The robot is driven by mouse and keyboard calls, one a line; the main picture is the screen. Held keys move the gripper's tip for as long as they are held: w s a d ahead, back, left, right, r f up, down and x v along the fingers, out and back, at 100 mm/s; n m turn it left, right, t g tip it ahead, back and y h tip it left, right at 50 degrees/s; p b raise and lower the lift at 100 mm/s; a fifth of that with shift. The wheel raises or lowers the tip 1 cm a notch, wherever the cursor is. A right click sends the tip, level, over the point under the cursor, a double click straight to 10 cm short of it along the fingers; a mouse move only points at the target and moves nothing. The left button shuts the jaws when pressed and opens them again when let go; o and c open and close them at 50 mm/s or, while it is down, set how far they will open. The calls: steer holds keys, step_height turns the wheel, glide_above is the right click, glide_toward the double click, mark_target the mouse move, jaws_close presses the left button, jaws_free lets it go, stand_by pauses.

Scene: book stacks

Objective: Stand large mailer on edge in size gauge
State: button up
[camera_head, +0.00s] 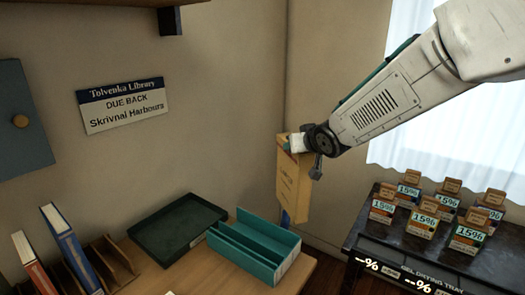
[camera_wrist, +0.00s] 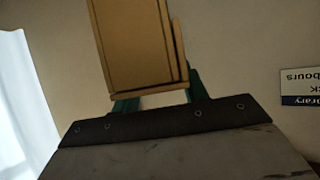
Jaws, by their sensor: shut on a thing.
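The large mailer (camera_head: 292,187), a tan-yellow envelope, hangs upright in the air from my gripper (camera_head: 299,146). My gripper is shut on its upper end. In the wrist view the mailer (camera_wrist: 130,45) fills the top middle, between the green fingers of my gripper (camera_wrist: 158,98). The size gauge (camera_head: 283,264) looks to be the teal slotted box on the table. Its long slots look empty. The mailer is above and a little to the right of the gauge's back end, apart from it.
A dark green tray (camera_head: 165,240) lies left of the gauge. A wooden rack (camera_head: 112,262) with books (camera_head: 68,247) stands at the front left. A dark table (camera_head: 400,252) at the right bears several small labelled boxes (camera_head: 424,218). A sign (camera_head: 122,105) hangs on the wall.

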steer(key=s+a+r+n+y, duration=0.1)
steer(key=a, duration=0.1)
steer(key=a+r+n+g+y, duration=0.1)
steer(key=a+r, duration=0.1)
steer(key=s+a+r+n+y, duration=0.1)
steer(key=a, duration=0.1)
steer(key=shift+s+r+n+g+y, duration=0.25)
steer(key=shift+s+n+g+y, duration=0.05)
steer(key=shift+s, duration=0.05)
steer(key=s+a+n+g+y, duration=0.2)
steer(key=s+a+n, duration=0.1)
steer(key=s, duration=0.3)
steer(key=shift+s+a+f+n+g+y, duration=0.3)
steer(key=shift+a+f, duration=0.15)
steer(key=shift+a, duration=0.3)
step_height(320, 180, down, 7)
steer(key=shift+s+f, duration=0.15)
steer(key=shift+f, duration=0.55)
steer(key=o, duration=1.4)
steer(key=shift+o, duration=0.2)
steer(key=shift+f, duration=0.1)
